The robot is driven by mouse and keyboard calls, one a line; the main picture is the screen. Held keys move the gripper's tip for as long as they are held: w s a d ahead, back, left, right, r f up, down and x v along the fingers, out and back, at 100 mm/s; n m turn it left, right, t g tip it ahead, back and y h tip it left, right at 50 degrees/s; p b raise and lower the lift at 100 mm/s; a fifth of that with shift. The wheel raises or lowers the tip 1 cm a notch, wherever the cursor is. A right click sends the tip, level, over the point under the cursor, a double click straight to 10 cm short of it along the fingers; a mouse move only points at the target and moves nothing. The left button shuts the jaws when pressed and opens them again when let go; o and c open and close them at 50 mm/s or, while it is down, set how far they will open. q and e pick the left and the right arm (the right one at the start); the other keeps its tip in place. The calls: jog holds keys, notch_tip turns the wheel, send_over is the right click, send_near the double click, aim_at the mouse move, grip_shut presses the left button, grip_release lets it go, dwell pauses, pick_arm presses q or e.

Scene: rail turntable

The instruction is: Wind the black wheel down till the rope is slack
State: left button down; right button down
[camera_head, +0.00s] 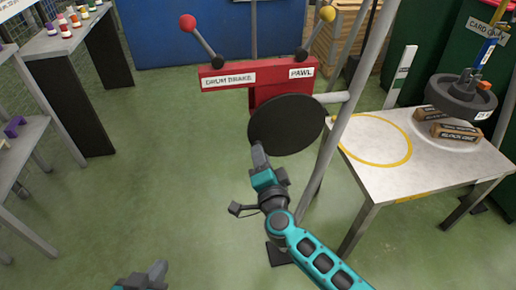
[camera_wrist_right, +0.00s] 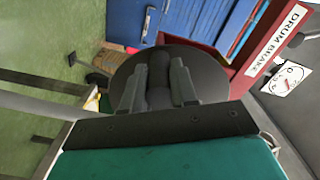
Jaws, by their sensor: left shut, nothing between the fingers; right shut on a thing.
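The black wheel (camera_head: 287,124) is a dark disc mounted on the post below the red panel; it also shows behind the fingers in the right wrist view (camera_wrist_right: 190,61). My right gripper (camera_head: 259,158) is at the wheel's lower left edge. In the right wrist view its fingers (camera_wrist_right: 157,88) are shut on a dark handle (camera_wrist_right: 159,75) standing out from the wheel. My left gripper (camera_head: 158,271) is shut and empty, low over the floor. At the right, a dark round weight (camera_head: 462,98) hangs or rests at the boxes; I cannot tell which. The rope's tension cannot be made out.
The red panel (camera_head: 240,78) carries the DRUM BRAKE lever (camera_head: 203,40) and PAWL lever (camera_head: 316,35). A white table (camera_head: 378,178) with a yellow ring and boxes (camera_head: 455,132) stands right of the slanting post (camera_head: 345,110). Open green floor lies left of the wheel.

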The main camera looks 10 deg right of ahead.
jog(key=shift+d+f+n+p, duration=0.3)
jog(key=shift+d+f+n, duration=0.25)
jog(key=shift+f+n, duration=0.5)
jog(key=shift+r, duration=0.15)
jog(key=shift+d+n, duration=0.1)
jog(key=shift+n, duration=0.15)
jog(key=shift+d+f+n+p, duration=0.3)
jog(key=shift+d+f+n, duration=0.4)
jog(key=shift+n, duration=0.4)
jog(key=shift+a, duration=0.1)
jog(key=shift+s, duration=0.1)
jog(key=shift+d+f+n+p, duration=0.2)
jog(key=shift+d+f+n, duration=0.15)
jog(key=shift+n, duration=0.25)
jog(key=shift+d+f+n+p, duration=0.25)
jog(key=shift+d+n, duration=0.2)
jog(key=shift+n, duration=0.15)
jog(key=shift+d+f+n+p, duration=0.3)
jog(key=shift+d+n+p, duration=0.1)
jog(key=shift+d+n, duration=0.6)
